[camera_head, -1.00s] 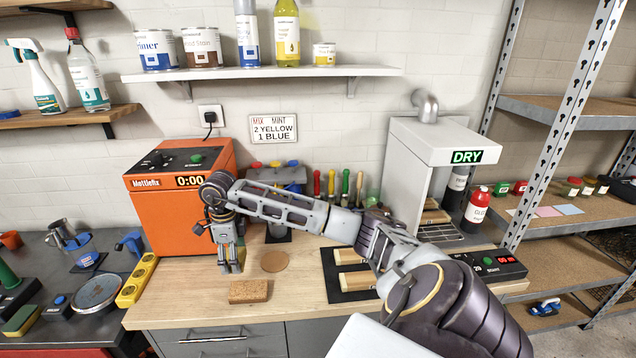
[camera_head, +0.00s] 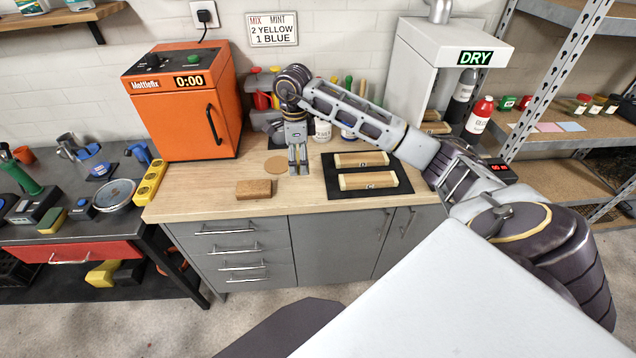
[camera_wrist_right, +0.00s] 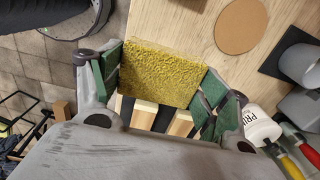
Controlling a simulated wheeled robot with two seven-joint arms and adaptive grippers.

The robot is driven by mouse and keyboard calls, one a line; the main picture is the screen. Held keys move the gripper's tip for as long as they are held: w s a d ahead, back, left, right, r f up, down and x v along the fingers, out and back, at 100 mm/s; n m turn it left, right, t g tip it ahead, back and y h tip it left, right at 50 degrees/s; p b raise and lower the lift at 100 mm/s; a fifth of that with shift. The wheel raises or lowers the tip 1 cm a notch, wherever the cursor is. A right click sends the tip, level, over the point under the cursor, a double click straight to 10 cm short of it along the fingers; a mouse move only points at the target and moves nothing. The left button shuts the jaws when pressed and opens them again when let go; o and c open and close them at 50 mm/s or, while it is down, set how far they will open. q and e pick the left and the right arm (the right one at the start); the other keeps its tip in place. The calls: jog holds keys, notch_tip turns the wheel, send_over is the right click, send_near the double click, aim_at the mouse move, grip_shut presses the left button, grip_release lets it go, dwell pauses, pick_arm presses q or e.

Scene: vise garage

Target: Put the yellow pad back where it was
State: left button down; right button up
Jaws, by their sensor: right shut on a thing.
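My right gripper (camera_head: 298,170) hangs fingers-down over the wooden bench, just right of a round cork disc (camera_head: 277,165) and left of a black mat (camera_head: 334,186). In the right wrist view the yellow pad (camera_wrist_right: 163,68), a rough-textured block, sits between the green-lined fingers of the right gripper (camera_wrist_right: 163,85), which is shut on it. The cork disc (camera_wrist_right: 241,24) lies beyond the pad there. In the head view I cannot make out the pad at the fingers. My left gripper is not in view.
Two wooden pieces (camera_head: 361,159) (camera_head: 368,180) lie on the mat. A brown block (camera_head: 254,189) lies near the bench's front edge. An orange oven (camera_head: 180,110) stands left, a white drying unit (camera_head: 410,75) right. A primer can (camera_wrist_right: 260,124) stands close to the gripper.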

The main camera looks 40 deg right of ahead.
jog(key=shift+s+d, duration=0.3)
jog(key=shift+s, duration=0.05)
jog(key=shift+f, duration=0.1)
send_over(303, 190)
jog(key=shift+f+p, duration=0.3)
jog(key=shift+f, duration=2.75)
jog(key=shift+f, duration=1.85)
jog(key=shift+f, duration=0.15)
jog(key=o, duration=1.1)
